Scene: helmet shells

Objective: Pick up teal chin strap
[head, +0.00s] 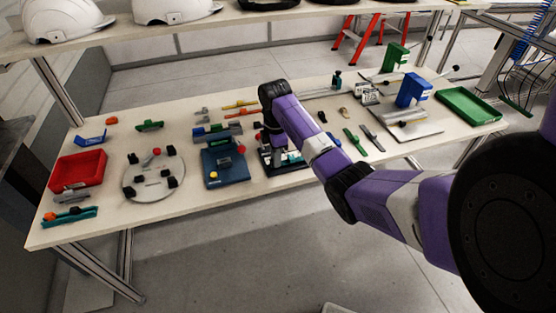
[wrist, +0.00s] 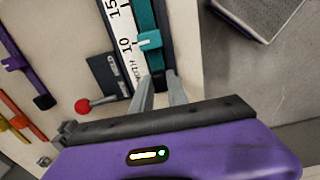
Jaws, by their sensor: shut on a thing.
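The teal chin strap (wrist: 148,40) lies lengthwise along a white ruler scale (wrist: 125,45) in the wrist view, with a lighter teal buckle partway along it. My gripper (wrist: 160,78) is shut on its near, dark end, the fingers close on either side. In the head view my gripper points down over a dark measuring fixture (head: 295,167) at the middle of the bench; the fingertips are mostly hidden by my arm. A red ball knob (wrist: 82,106) on a rod is left of the fingers in the wrist view.
On the bench (head: 120,205) a blue fixture (head: 222,170) stands just left, then a round plate (head: 150,180) and a red tray (head: 80,170). Another teal strap-like piece (head: 75,216) lies at the front left. A green tray (head: 468,105) is far right.

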